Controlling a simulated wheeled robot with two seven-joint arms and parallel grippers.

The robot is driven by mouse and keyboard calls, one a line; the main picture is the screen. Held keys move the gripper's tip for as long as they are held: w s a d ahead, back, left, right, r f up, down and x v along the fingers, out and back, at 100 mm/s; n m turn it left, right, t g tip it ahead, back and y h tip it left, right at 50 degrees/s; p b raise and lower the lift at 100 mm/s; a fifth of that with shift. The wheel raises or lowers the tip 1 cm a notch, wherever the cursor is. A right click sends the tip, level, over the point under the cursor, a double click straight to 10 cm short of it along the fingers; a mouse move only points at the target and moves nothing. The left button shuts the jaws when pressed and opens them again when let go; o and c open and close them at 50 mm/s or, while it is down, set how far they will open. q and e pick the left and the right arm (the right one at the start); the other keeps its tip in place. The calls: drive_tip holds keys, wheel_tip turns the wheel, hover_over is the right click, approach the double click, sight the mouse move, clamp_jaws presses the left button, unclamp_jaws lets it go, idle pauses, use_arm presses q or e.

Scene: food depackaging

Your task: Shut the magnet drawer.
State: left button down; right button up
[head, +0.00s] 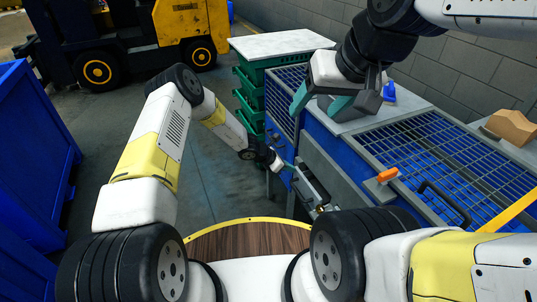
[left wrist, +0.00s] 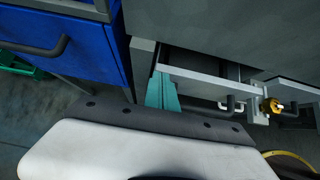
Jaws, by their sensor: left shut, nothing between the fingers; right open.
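The magnet drawer (left wrist: 200,82) stands partly pulled out in the left wrist view, with a light grey front edge and a dark inside. A dark bar handle (left wrist: 232,104) is on its front. In the head view the drawer (head: 313,187) juts from the blue machine's left side. My left gripper (left wrist: 161,94) is shut and empty, its teal fingers at the left end of the drawer front; I cannot tell whether they touch it. It also shows in the head view (head: 289,166). My right gripper (head: 322,102) is open and empty above the machine's grey top.
The blue machine has a mesh top (head: 440,160), an orange knob (head: 388,175) and a black handle (head: 445,203). Green crates (head: 250,95) are stacked behind it. A blue bottle (head: 389,92) and a cardboard box (head: 511,127) stand near the wall.

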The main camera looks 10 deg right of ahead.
sight(297, 168)
use_arm(q)
drive_tip(key=d, duration=0.1)
drive_tip(key=w+d, duration=0.1)
drive_tip(key=d, duration=0.1)
drive_tip(key=shift+d, duration=0.15)
drive_tip(key=shift+w+d+r, duration=0.1)
drive_tip(key=shift+d, duration=0.15)
